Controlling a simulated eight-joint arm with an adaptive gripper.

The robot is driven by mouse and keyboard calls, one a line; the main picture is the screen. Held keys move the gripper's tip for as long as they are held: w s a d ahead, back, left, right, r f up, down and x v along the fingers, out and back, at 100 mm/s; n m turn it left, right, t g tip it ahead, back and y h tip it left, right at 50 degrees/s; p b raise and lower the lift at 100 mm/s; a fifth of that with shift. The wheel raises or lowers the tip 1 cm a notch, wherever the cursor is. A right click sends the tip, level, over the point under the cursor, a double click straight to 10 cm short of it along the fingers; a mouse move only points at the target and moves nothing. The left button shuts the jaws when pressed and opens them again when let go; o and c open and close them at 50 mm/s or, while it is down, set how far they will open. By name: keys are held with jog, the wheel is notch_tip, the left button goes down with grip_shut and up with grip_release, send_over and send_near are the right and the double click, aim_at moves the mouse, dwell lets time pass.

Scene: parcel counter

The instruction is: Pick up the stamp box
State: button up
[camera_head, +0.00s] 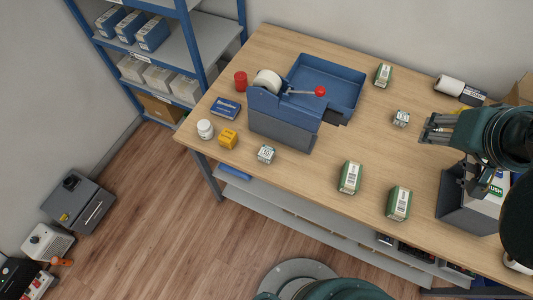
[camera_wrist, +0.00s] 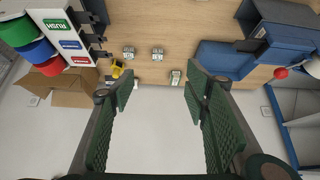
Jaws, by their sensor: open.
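Several small boxes with white labels lie apart on the counter. Green-and-white ones are at the front (camera_head: 349,177), at the front right (camera_head: 399,203) and at the back (camera_head: 383,75). Smaller pale ones are at the front edge (camera_head: 266,154) and at the right near my gripper (camera_head: 401,118). I cannot read which is the stamp box. In the wrist view, small boxes show ahead of my fingers (camera_wrist: 129,53), (camera_wrist: 157,54), (camera_wrist: 175,77). My gripper (camera_head: 426,130) is open and empty, to the right of the nearest pale box; its spread fingers show in the wrist view (camera_wrist: 160,90).
A grey bin (camera_head: 464,212) stands right. The wood between is clear.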

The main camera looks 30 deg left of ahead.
jog(key=w+a+r+n+g+y, duration=0.15)
jog(key=a+n, duration=0.25)
jog(key=a, duration=0.5)
jog(key=n+g+h, duration=0.2)
jog(key=n+g, duration=0.4)
jog(key=n, duration=0.7)
send_over(268, 152)
jog(key=f, duration=0.2)
jog(key=shift+t, duration=0.25)
jog(key=f, duration=2.6)
jog(key=shift+s+d, duration=0.2)
jog(key=shift+s, duration=0.1)
jog(key=shift+f, duration=0.45)
jog(key=shift+f, duration=0.1)
jog(key=shift+f, duration=1.2)
jog(key=shift+w+a+f+b, duration=0.1)
jog(key=shift+w+f+b, duration=0.1)
jog(key=shift+f, duration=1.1)
jog(key=shift+w+a+f+b, duration=0.1)
jog(key=shift+f+b, duration=0.05)
jog(key=shift+f, duration=1.15)
